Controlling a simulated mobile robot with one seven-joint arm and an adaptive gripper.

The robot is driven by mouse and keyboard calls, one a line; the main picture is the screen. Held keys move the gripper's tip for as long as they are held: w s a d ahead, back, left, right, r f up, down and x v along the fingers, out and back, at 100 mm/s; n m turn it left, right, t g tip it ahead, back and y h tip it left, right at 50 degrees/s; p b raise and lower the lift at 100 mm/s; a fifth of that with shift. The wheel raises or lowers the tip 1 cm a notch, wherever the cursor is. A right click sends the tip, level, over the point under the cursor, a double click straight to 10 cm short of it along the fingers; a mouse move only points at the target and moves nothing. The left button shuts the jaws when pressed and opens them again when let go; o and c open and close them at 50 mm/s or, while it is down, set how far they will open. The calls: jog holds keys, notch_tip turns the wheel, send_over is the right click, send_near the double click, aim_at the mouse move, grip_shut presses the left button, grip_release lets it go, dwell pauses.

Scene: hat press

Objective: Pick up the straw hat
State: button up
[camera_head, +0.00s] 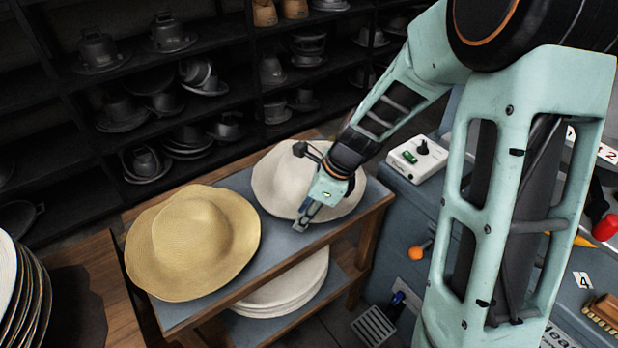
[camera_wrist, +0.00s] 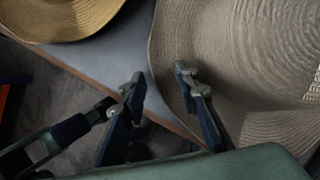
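A yellow straw hat (camera_head: 190,240) lies crown up on the left of the grey-topped table (camera_head: 232,182). Part of its brim shows at the top left of the wrist view (camera_wrist: 60,22). A pale cream hat (camera_head: 280,175) lies to its right; in the wrist view its woven rings show (camera_wrist: 240,60). My gripper (camera_head: 303,224) is at the cream hat's front brim, apart from the yellow hat. In the wrist view my gripper (camera_wrist: 160,76) has its fingers apart, one over the cream brim and one just outside its edge. I cannot tell whether they touch it.
Pale hats (camera_head: 285,290) are stacked on the shelf below. Dark shelves (camera_head: 60,125) with several hat forms stand behind. A stack of hats (camera_head: 22,300) is at the far left. A blue-grey machine with a white switch box (camera_head: 418,160) and an orange-knobbed lever (camera_head: 416,253) stands right.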

jog(key=shift+x, duration=0.8)
jog(key=shift+r, duration=0.1)
jog(key=shift+c, duration=0.5)
grip_shut()
jog(key=shift+r, duration=0.1)
